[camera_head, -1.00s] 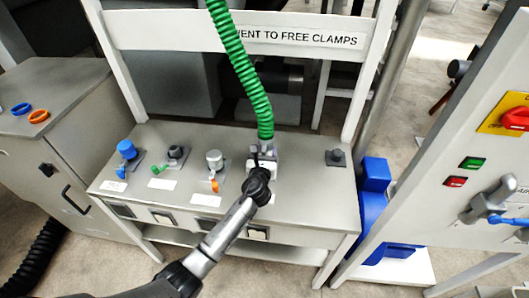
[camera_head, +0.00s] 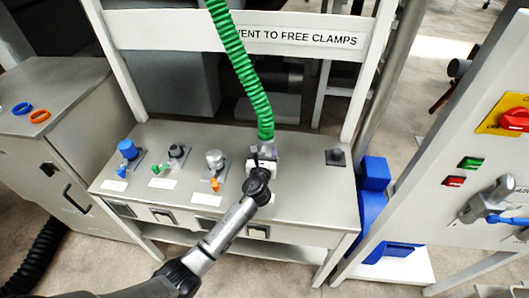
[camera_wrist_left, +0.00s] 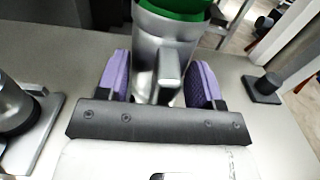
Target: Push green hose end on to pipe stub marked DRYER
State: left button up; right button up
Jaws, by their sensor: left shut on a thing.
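The green hose (camera_head: 240,70) hangs down from the top of the head view to a grey metal end (camera_head: 267,146). My left gripper (camera_head: 262,153) is shut at this end, low over the bench top. In the left wrist view the purple pads of the gripper (camera_wrist_left: 165,88) stand on both sides of the metal hose end (camera_wrist_left: 163,42), with the green hose (camera_wrist_left: 180,8) above it. Whatever lies under the hose end is hidden by the gripper. No DRYER marking can be read; the small bench labels are too small. My right gripper is not in view.
The bench top carries a blue-topped fitting (camera_head: 127,150), a black one (camera_head: 177,152) and a silver one (camera_head: 215,159) left of the gripper. A dark post (camera_head: 335,157) stands to the right. A sign rail (camera_head: 180,30) crosses behind the hose. A control panel (camera_head: 455,130) stands right.

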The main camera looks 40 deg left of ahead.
pick_arm(q)
jog(key=shift+f+b, duration=0.3)
jog(key=shift+f, duration=0.1)
jog(key=shift+f, duration=0.3)
dwell(0.5)
jog(key=shift+f+b, duration=0.7)
jog(key=shift+f, duration=0.1)
dwell(0.4)
jog(key=o, duration=1.2)
jog(key=shift+a, duration=0.1)
jog(key=shift+c, duration=0.2)
jog(key=shift+o, duration=0.8)
jog(key=shift+f, duration=0.15)
